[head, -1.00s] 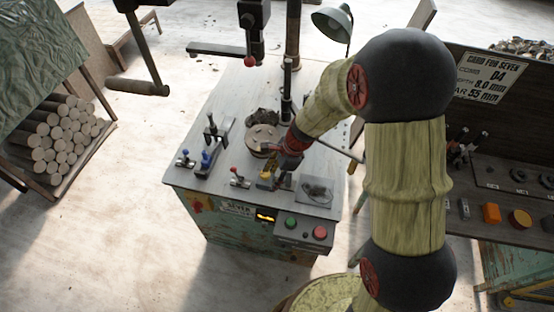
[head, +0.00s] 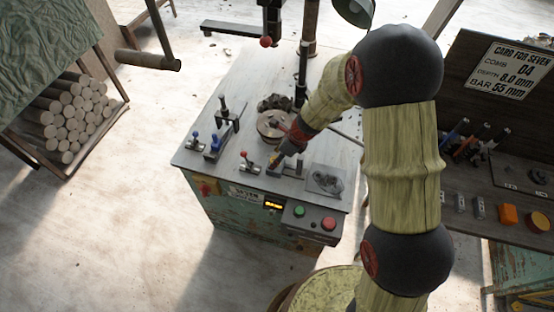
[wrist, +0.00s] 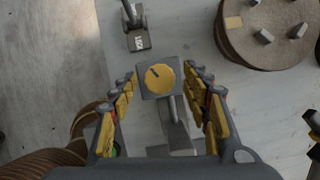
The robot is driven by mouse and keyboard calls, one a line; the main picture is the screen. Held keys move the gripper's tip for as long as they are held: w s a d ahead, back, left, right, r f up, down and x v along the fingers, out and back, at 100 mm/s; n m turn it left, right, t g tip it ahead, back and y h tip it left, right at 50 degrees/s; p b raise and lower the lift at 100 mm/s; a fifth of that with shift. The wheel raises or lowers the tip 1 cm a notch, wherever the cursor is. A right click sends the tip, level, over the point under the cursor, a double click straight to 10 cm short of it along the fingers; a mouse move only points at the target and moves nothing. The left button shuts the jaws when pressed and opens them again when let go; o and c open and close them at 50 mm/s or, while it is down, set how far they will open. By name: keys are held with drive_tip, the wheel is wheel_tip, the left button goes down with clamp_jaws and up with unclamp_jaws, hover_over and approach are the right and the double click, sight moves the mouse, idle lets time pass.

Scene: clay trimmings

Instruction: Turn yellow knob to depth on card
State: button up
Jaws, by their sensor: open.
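The yellow knob (wrist: 160,77) is a round dial with a dark pointer mark on a grey square block, seen from above in the wrist view. Its pointer leans to the upper left. My gripper (wrist: 160,82) is open, with one finger on each side of the knob and a gap on both sides. In the head view my gripper (head: 276,162) is over the front part of the machine top, and the knob cannot be made out there. The card (head: 508,70) at the right reads depth 8.0 mm, bar 55 mm. The small lit display (head: 273,205) is too small to read.
A round plate with pegs (wrist: 268,32) lies close by at the upper right of the wrist view. A labelled lever (wrist: 138,38) stands just beyond the knob. Green (head: 299,211) and red (head: 328,224) buttons are on the machine's front. Stacked logs (head: 70,120) lie left.

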drive_tip(key=shift+f, duration=0.25)
drive_tip(key=shift+c, duration=0.6)
drive_tip(key=c, duration=1)
